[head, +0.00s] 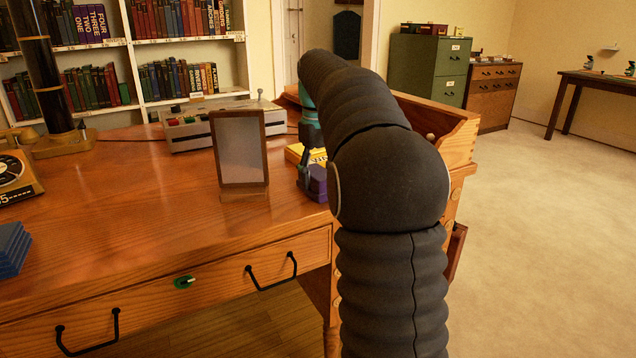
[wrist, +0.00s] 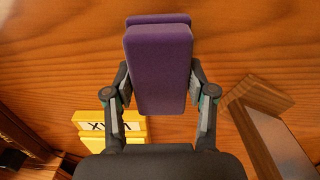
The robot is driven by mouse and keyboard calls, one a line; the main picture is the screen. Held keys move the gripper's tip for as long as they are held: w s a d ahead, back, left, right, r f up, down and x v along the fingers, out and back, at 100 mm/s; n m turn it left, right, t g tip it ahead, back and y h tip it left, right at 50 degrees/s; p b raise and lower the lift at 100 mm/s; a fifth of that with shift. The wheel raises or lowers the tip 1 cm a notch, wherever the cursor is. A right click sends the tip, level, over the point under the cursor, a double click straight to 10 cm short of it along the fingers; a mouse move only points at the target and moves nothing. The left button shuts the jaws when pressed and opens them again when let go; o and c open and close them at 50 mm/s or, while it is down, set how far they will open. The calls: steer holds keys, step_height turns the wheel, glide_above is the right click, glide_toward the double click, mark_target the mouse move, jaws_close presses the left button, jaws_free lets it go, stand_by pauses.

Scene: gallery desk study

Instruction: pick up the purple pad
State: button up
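The purple pad (wrist: 160,68) is between the two fingers of my gripper (wrist: 160,82) in the wrist view. The fingers lie against its left and right sides. A second purple edge (wrist: 158,18) shows just beyond and below it, as of another pad underneath. In the head view the purple pad (head: 318,182) is low at the right end of the desk, beside my gripper (head: 311,172), partly hidden by my arm. I cannot tell whether it is clear of what lies below.
A framed stand (head: 240,150) stands just left of my gripper. A grey switch box (head: 205,125) is behind. Blue pads (head: 12,250) lie far left. The desk's middle is clear.

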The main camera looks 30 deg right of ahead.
steer(key=shift+c, duration=0.8)
steer(key=shift+r, duration=0.45)
steer(key=r, duration=0.2)
steer(key=r+p, duration=0.1)
steer(key=shift+s+d+r, duration=0.15)
steer(key=shift+s+r, duration=0.05)
steer(key=shift+r, duration=0.2)
steer(key=s+d+r, duration=0.5)
steer(key=s+r, duration=0.1)
steer(key=s, duration=0.3)
steer(key=shift+s+d+r, duration=0.15)
steer(key=shift+s+d, duration=0.15)
steer(key=o, duration=0.4)
steer(key=shift+c, duration=1.2)
